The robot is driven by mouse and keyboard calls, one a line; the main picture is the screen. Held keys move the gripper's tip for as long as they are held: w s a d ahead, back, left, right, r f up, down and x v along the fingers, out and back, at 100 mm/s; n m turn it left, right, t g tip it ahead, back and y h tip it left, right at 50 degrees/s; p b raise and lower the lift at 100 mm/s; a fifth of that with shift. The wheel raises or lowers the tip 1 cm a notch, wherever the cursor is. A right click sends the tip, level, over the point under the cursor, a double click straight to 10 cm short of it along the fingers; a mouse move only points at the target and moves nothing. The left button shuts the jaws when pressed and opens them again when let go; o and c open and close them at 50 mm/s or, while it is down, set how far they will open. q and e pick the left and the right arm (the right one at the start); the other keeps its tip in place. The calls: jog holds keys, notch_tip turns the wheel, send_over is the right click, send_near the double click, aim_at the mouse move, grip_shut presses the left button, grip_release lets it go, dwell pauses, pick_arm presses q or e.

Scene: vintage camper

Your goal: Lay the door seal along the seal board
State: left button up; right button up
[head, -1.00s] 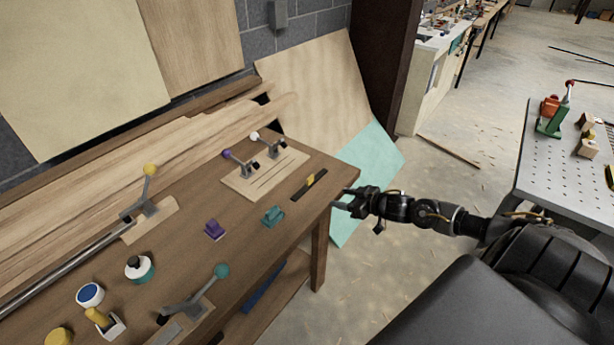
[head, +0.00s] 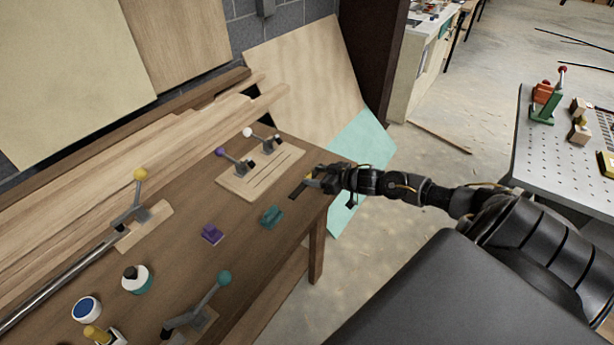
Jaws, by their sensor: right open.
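A pale wooden board (head: 238,187) with slots and two toggle clamps, one purple-knobbed (head: 228,157) and one white-knobbed (head: 255,138), lies near the workbench's far right end. It may be the seal board. A short dark strip (head: 297,192) with a yellow part lies by the bench's right edge; I cannot tell whether it is the door seal. My right gripper (head: 312,180) is open at the strip's yellow end and partly hides it. I cannot tell whether they touch. My left gripper is not in view.
A purple block (head: 212,234) and a teal block (head: 271,217) stand on the workbench (head: 190,262). A yellow-knobbed clamp (head: 137,205), a grey rod (head: 55,284), a teal-knobbed clamp (head: 205,300) and a bottle (head: 136,280) are to the left. A perforated table (head: 550,150) stands right.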

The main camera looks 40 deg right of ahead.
aim_at(309, 174)
jog(key=shift+a, duration=0.15)
jog(key=shift+w+a+r, duration=0.1)
jog(key=shift+w, duration=0.1)
jog(key=p+x, duration=0.2)
jog(key=x, duration=0.1)
jog(key=shift+w+a, duration=0.15)
jog(key=shift+w, duration=0.25)
jog(key=shift+w+a+f, duration=0.2)
jog(key=shift+w+f, duration=0.15)
jog(key=shift+w, duration=0.05)
jog(key=shift+c, duration=0.6)
jog(key=c, duration=0.9)
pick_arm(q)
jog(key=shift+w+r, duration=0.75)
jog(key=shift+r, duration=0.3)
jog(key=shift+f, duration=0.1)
pick_arm(e)
jog(key=shift+r, duration=0.1)
